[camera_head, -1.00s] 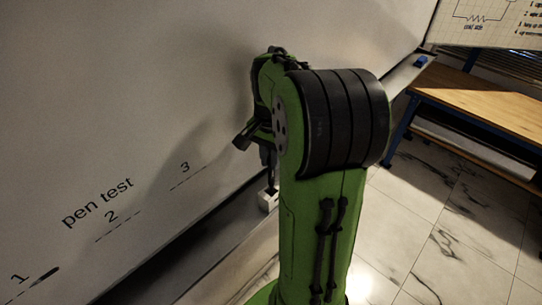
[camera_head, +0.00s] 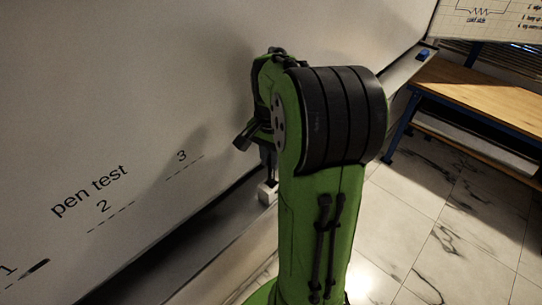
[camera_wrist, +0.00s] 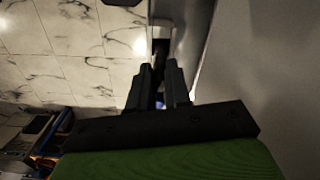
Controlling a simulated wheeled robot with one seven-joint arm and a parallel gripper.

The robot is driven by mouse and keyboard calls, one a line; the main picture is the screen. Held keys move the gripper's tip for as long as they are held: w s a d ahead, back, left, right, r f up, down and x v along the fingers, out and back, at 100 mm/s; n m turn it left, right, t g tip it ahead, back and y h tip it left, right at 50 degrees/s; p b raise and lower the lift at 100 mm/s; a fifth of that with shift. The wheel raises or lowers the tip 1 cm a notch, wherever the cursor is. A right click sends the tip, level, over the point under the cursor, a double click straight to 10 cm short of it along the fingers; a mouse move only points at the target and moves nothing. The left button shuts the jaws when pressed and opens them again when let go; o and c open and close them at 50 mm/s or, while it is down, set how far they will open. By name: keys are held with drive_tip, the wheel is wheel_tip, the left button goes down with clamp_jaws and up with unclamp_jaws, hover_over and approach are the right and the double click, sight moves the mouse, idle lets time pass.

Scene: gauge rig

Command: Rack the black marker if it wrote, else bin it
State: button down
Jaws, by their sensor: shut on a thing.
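My gripper (camera_wrist: 160,82) points down beside the whiteboard, over its ledge. In the wrist view its fingers are closed on a dark, slim thing (camera_wrist: 160,52), which fits the black marker; its ends are hard to make out. In the head view my arm hides most of the gripper, and its dark tip is just above a small white block (camera_head: 267,192) on the ledge. I cannot tell whether the held thing touches the block. The whiteboard (camera_head: 150,90) carries "pen test" and numbered dashed lines. A short thick black stroke (camera_head: 36,268) lies at line 1; lines 2 and 3 have only dashes.
The ledge (camera_head: 215,235) runs along the board's foot. A blue object (camera_head: 423,56) sits at its far end. A wooden-topped bench (camera_head: 480,95) with blue legs stands at the right. The marble floor (camera_head: 430,220) between is clear.

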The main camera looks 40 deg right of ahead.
drive_tip(key=shift+c, duration=2.2)
unclamp_jaws()
wheel_tip(320, 180, up, 6)
drive_tip(key=p, duration=0.4)
drive_tip(key=shift+f, duration=0.25)
drive_tip(key=shift+r, duration=2.3)
